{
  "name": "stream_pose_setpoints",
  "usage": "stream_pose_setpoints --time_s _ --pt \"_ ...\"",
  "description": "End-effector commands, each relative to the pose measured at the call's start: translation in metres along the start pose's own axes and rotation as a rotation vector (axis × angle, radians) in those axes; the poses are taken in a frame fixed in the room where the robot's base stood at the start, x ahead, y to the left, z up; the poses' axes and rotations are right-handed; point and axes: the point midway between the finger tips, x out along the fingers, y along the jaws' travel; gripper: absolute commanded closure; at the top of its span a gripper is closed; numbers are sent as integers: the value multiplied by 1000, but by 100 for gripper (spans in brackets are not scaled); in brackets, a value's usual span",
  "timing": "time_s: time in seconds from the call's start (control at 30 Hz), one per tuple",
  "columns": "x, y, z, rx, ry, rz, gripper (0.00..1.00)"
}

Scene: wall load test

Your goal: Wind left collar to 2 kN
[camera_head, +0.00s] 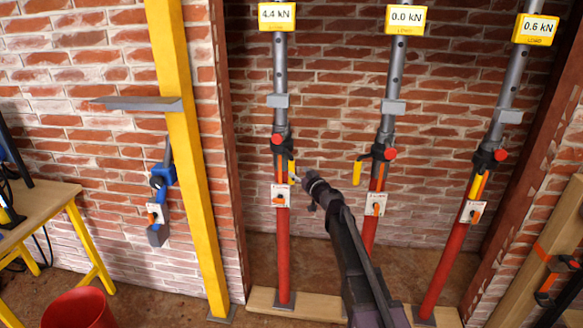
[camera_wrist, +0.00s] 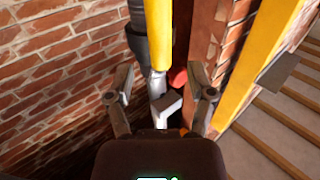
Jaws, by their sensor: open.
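The left prop (camera_head: 282,240) is a red tube with a grey upper tube, and its display (camera_head: 277,16) reads 4.4 kN. Its black left collar (camera_head: 280,144) has a red knob (camera_head: 277,139) and a yellow handle (camera_head: 291,170). My gripper (camera_head: 294,178) is beside the handle's lower end. In the wrist view, my gripper (camera_wrist: 161,80) has its fingers spread wide. The yellow handle (camera_wrist: 158,35) ends at or just beyond the gap between them, and no finger visibly touches it. A red knob (camera_wrist: 178,77) shows just behind it.
The middle prop's display (camera_head: 406,19) reads 0.0 kN and the right prop's display (camera_head: 535,29) reads 0.6 kN. A yellow post (camera_head: 188,150) with a grey plate stands left. A workbench (camera_head: 40,205) and red bucket (camera_head: 78,309) are further left. Brick wall lies behind.

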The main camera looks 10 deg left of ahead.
Motion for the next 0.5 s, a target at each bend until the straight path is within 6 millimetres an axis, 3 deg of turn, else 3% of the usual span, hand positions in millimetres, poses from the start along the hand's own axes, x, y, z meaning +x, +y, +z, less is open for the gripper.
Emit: stream_pose_setpoints --time_s 0.03,0.2,0.5 --pt "12 1 0 0 0 -1 30" --pt "34 0 0 0 0 -2 30" --pt "53 0 0 0 0 0 30"
